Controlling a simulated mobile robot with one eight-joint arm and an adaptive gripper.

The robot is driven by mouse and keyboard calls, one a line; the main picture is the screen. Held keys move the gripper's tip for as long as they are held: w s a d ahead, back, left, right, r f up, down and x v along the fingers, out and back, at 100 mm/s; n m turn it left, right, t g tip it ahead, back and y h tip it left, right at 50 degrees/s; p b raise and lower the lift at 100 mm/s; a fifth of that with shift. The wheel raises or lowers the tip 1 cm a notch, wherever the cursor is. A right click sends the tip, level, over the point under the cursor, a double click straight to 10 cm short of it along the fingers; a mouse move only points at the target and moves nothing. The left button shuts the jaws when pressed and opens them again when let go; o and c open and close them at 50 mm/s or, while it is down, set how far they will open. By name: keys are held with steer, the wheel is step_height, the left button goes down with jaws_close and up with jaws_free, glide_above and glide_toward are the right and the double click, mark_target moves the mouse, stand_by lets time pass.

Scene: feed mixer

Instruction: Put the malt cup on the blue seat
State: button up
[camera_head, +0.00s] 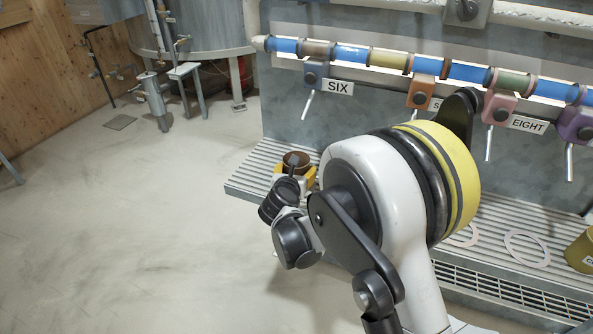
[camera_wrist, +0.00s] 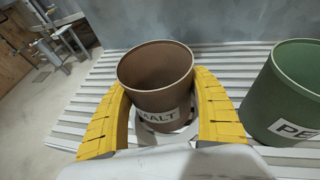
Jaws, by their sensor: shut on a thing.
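The malt cup (camera_wrist: 160,100) is brown, open-topped and labelled MALT. In the wrist view it stands roughly upright between the yellow fingers of my gripper (camera_wrist: 160,85), which is shut on it. A pale ring shows on the slatted shelf around the cup's base; I cannot tell if the cup rests on it or hangs just above. In the head view the brown cup (camera_head: 297,160) is small, at the shelf's left end, with my yellow gripper (camera_head: 296,174) around it. I cannot make out a blue seat on the shelf; my arm hides much of it.
A green cup (camera_wrist: 289,95) labelled PE... stands close right of the gripper. In the head view, a pale ring (camera_head: 508,245) and a yellowish cup (camera_head: 581,252) are on the slatted shelf (camera_head: 250,184) farther right. Levered clamps, including SIX (camera_head: 316,76), hang on a multicoloured pipe above.

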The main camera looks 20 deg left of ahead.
steer(key=o, duration=1.2)
steer(key=shift+s+r, duration=0.2)
steer(key=shift+r, duration=0.05)
steer(key=p+v, duration=0.4)
steer(key=v, duration=0.7)
steer(key=shift+s, duration=0.25)
steer(key=shift+d, duration=0.15)
